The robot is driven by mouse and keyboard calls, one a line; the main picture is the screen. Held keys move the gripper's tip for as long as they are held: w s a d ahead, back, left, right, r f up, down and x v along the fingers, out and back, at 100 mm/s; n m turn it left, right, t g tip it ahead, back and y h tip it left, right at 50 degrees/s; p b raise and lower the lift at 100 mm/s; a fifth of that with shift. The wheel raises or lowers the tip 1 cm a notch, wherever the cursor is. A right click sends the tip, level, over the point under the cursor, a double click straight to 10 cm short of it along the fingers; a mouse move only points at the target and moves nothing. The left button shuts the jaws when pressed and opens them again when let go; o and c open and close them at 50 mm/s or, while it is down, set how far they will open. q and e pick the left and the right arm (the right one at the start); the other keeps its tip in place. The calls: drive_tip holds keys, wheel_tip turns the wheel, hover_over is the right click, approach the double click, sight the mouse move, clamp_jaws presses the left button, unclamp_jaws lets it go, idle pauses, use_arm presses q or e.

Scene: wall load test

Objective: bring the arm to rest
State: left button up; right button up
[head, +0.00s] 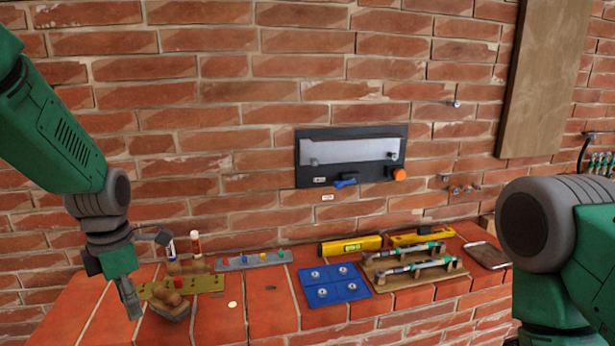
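My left arm comes in from the left, and my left gripper (131,301) hangs pointing down over the left part of the brick ledge (272,310). Its grey fingers look narrow from this side, and I cannot tell whether they are apart. It is just left of a dark block with rounded brown tops (171,304); I cannot tell whether they touch. No object is clearly seen in its fingers. My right arm fills the lower right, and its gripper is outside the picture.
The ledge holds an olive strip (208,284), two markers (196,245), a grey peg strip (230,264), a blue mat (344,293), a yellow level (333,248), a wooden tool rack (383,283) and a dark-edged tray (487,255). A dark panel (350,140) and wooden board (545,75) are on the wall.

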use_arm(q)
drive_tip(key=s+f+m+b, duration=0.3)
drive_tip(key=s+f+m, duration=0.3)
drive_tip(key=f, duration=0.6)
drive_tip(key=s+f+m+b, duration=0.2)
drive_tip(key=s+f+m, duration=0.35)
drive_tip(key=f, duration=0.75)
drive_tip(key=s+d+f+m+b, duration=0.1)
drive_tip(key=s+f+m+b, duration=0.1)
drive_tip(key=s+f+m, duration=0.4)
drive_tip(key=s+d+f+m+b, duration=0.2)
drive_tip(key=s+f+m, duration=0.4)
drive_tip(key=s+m, duration=0.4)
drive_tip(key=shift+s+d+b, duration=0.2)
drive_tip(key=shift+s+b, duration=0.4)
drive_tip(key=shift+s, duration=0.25)
use_arm(e)
wheel_tip(320, 180, down, 11)
drive_tip(key=shift+w+r, duration=0.15)
drive_tip(key=shift+w, duration=0.1)
use_arm(q)
drive_tip(key=shift+w+f, duration=0.1)
drive_tip(key=shift+w, duration=0.05)
